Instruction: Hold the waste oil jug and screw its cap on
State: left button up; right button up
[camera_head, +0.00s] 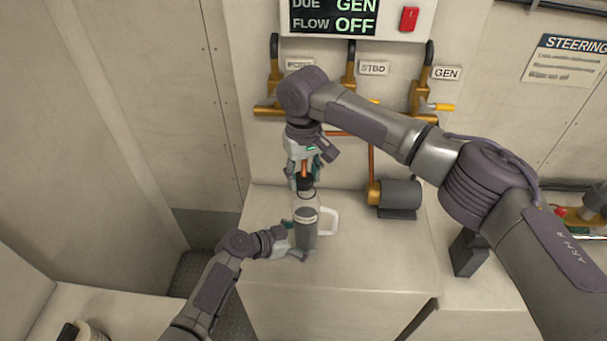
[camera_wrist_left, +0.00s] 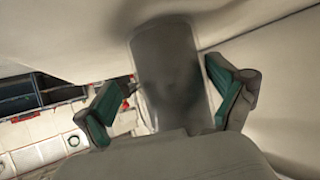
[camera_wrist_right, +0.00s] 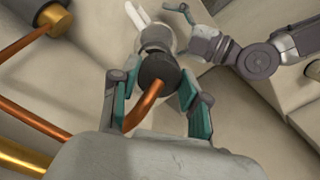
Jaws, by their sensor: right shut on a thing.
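The waste oil jug (camera_head: 306,229) stands upright on the pale counter, clear-walled with dark contents and a white handle (camera_head: 329,222) on its right. My left gripper (camera_head: 294,240) reaches in from the left, its fingers on either side of the jug body. In the left wrist view the dark jug body (camera_wrist_left: 172,75) sits between spread fingers, a gap showing at the left one. My right gripper (camera_head: 304,175) points down above the jug, shut on the black cap (camera_wrist_right: 157,69). The cap is at the jug's mouth; whether it is seated cannot be told. A bent copper piece (camera_wrist_right: 145,105) shows before the cap.
Brass valves (camera_head: 275,75) with dark levers and copper pipes line the wall behind. A grey cylindrical pump (camera_head: 400,195) stands on the counter (camera_head: 350,262) right of the jug. A dark block (camera_head: 467,252) sits farther right. The counter in front of the jug is clear.

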pick_arm(q)
jog(key=shift+x, duration=1.05)
jog(key=shift+c, duration=0.2)
jog(key=shift+s, duration=0.1)
jog(key=c, duration=0.8)
jog(key=o, duration=1)
jog(key=shift+a+r, duration=0.1)
jog(key=shift+a, duration=0.05)
jog(key=shift+s+a+r, duration=0.25)
jog(key=shift+s+a, duration=0.1)
jog(key=shift+a, duration=0.05)
jog(key=shift+w+d+f, duration=0.1)
jog(key=shift+w+d, duration=0.05)
jog(key=shift+d, duration=0.05)
jog(key=shift+w+d+f, duration=0.25)
jog(key=shift+d, duration=0.1)
